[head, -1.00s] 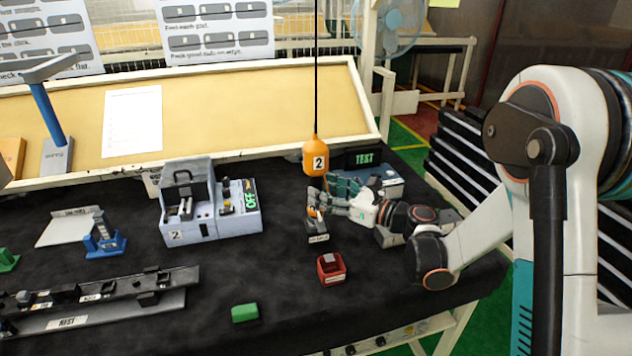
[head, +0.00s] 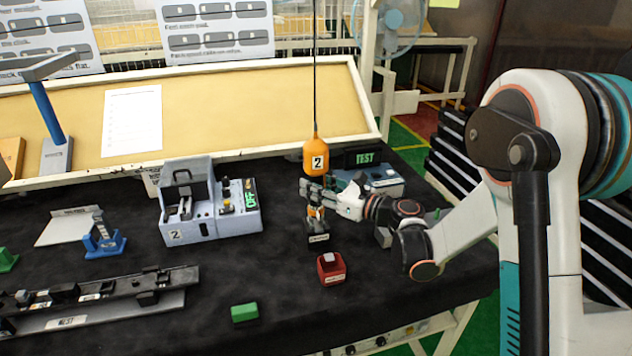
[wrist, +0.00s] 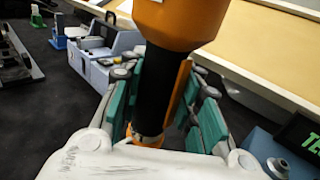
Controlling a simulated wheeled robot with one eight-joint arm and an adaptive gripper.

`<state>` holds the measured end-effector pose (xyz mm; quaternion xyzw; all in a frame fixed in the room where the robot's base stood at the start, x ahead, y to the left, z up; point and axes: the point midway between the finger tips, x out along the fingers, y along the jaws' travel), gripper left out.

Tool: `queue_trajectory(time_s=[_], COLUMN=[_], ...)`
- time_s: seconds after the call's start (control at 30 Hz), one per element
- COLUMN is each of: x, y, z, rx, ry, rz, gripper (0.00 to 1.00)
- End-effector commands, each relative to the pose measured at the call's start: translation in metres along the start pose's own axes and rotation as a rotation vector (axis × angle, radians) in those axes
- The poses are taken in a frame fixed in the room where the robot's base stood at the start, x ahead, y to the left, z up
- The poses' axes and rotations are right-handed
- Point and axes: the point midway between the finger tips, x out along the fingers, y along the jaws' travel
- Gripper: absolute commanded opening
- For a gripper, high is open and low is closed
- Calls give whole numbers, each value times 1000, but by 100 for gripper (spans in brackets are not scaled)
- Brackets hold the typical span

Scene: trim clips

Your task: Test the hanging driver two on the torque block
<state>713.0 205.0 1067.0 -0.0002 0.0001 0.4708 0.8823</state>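The hanging driver (head: 316,157), an orange head marked 2 on a black cable, hangs over the table, its lower end in or just above the small dark torque block (head: 318,236). I cannot tell which. My gripper (head: 317,193) is at the driver's body below the orange head. In the wrist view the gripper (wrist: 163,85) has its teal pads on both sides of the driver's black shaft (wrist: 158,85), appearing to touch it. An orange strip runs along the shaft. The display reading TEST (head: 365,158) stands behind, right of the driver.
A grey-blue unit marked 2 (head: 205,228) stands left of the driver. A red cup-like holder (head: 332,268) sits in front, and a green block (head: 244,312) lies nearer the front edge. A dark rail (head: 110,295) lies at left.

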Motion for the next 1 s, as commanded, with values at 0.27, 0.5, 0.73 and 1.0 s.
queue_trajectory(time_s=[0.27, 0.5, 0.73, 1.0], x=[0, 0, 0, 0], y=[0, -1, 0, 0], z=[0, 14, 55, 104], rx=[1, 1, 1, 1], ry=[-1, -1, -1, 0], rz=[-1, -2, -1, 1], gripper=[0, 0, 0, 0])
